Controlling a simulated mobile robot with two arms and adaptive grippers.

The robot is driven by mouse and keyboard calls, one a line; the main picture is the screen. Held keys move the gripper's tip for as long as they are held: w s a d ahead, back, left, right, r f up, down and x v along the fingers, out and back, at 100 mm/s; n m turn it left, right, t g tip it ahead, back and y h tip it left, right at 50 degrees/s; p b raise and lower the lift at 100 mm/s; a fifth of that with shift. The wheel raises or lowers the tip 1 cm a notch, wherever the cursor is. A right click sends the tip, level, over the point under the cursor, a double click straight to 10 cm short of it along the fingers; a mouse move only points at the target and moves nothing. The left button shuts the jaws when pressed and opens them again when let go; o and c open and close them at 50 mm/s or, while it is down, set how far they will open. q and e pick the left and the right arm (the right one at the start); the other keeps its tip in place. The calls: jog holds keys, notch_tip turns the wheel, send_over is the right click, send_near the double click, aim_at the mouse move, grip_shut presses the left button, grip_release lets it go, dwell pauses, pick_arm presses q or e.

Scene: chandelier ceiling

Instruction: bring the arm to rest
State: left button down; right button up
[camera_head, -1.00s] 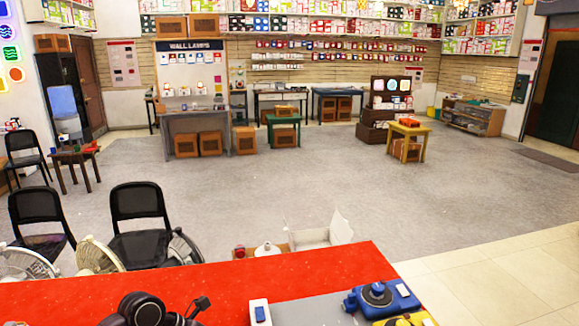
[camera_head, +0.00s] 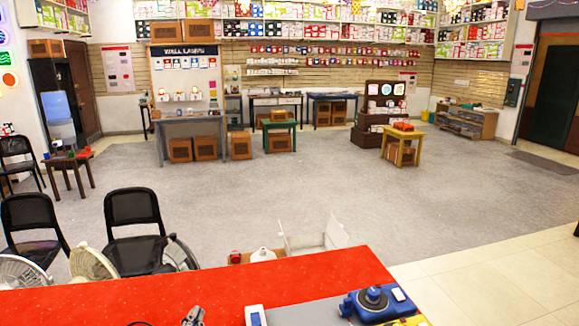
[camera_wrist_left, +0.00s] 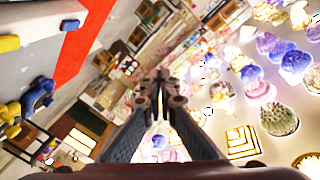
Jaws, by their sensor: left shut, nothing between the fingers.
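My left gripper (camera_head: 193,316) shows only at the bottom edge of the head view, just in front of the red counter. In the left wrist view its two dark fingers (camera_wrist_left: 160,96) are together, with nothing held between them. Most of the left arm is below the head view. My right gripper is in neither view now.
The red counter (camera_head: 90,302) carries a grey mat with a blue device (camera_head: 378,303) and a small white-and-blue item (camera_head: 255,315). Beyond are black chairs (camera_head: 133,209), fans, an open white box (camera_head: 318,238) and open grey floor. The wrist view shows many bright ceiling lamps (camera_wrist_left: 278,120).

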pick_arm(q)
jog(key=s+a+f+n+g+y, duration=0.1)
jog(key=s+a+f+n+g, duration=0.15)
jog(key=f, duration=0.25)
jog(key=s+a+f+n+g+y, duration=0.1)
jog(key=s+f+n+g, duration=0.1)
jog(key=s+f, duration=0.2)
jog(key=s+d+f+n+g+h, duration=0.1)
jog(key=s+f+g, duration=0.45)
jog(key=s, duration=0.55)
jog(key=s+d+f+n+g+h, duration=0.15)
jog(key=s+f+g, duration=0.35)
jog(key=s, duration=0.5)
notch_tip(320, 180, down, 29)
jog(key=s+b, duration=0.2)
jog(key=s+a+f+g+b, duration=0.1)
jog(key=s+a+f+b, duration=0.1)
jog(key=s+f, duration=1.5)
notch_tip(320, 180, down, 2)
jog(key=shift+s+a+m, duration=0.15)
jog(key=shift+a+m, duration=0.15)
jog(key=shift+a, duration=0.1)
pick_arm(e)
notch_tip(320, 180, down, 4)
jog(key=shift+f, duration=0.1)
pick_arm(q)
jog(key=shift+y, duration=0.25)
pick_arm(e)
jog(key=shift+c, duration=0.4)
